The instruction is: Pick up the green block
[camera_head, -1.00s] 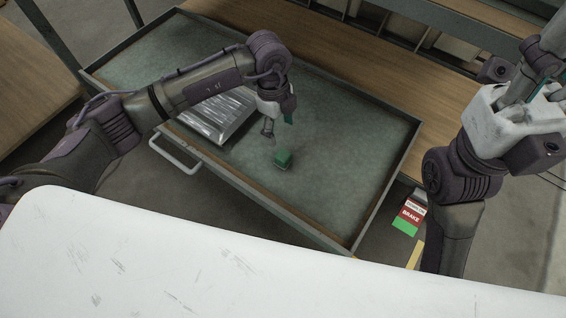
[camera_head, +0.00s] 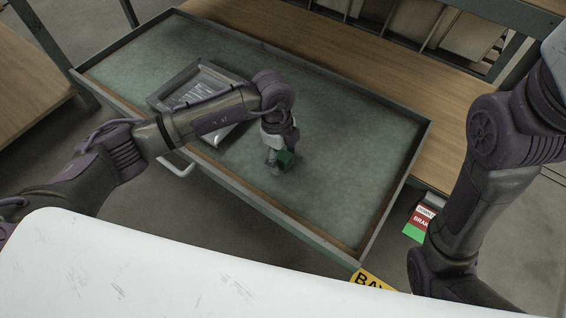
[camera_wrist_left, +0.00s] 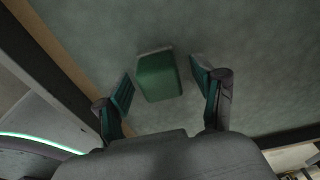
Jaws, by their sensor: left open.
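The green block (camera_wrist_left: 159,78) lies on the drawer floor and shows between the two open fingers of my left gripper (camera_wrist_left: 164,90) in the left wrist view. There is a gap on each side of it, wider on the right. In the head view my left gripper (camera_head: 280,166) hangs low over the drawer, right at the block (camera_head: 286,159), and partly hides it. My right arm comes in at the right edge of the head view, but its gripper is out of the picture.
The shallow drawer (camera_head: 350,140) has a raised rim all round. A metal tray (camera_head: 168,97) lies in it to the left of my gripper, partly behind my left arm. The drawer floor to the right is bare. A wooden worktop (camera_head: 449,125) borders the far side.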

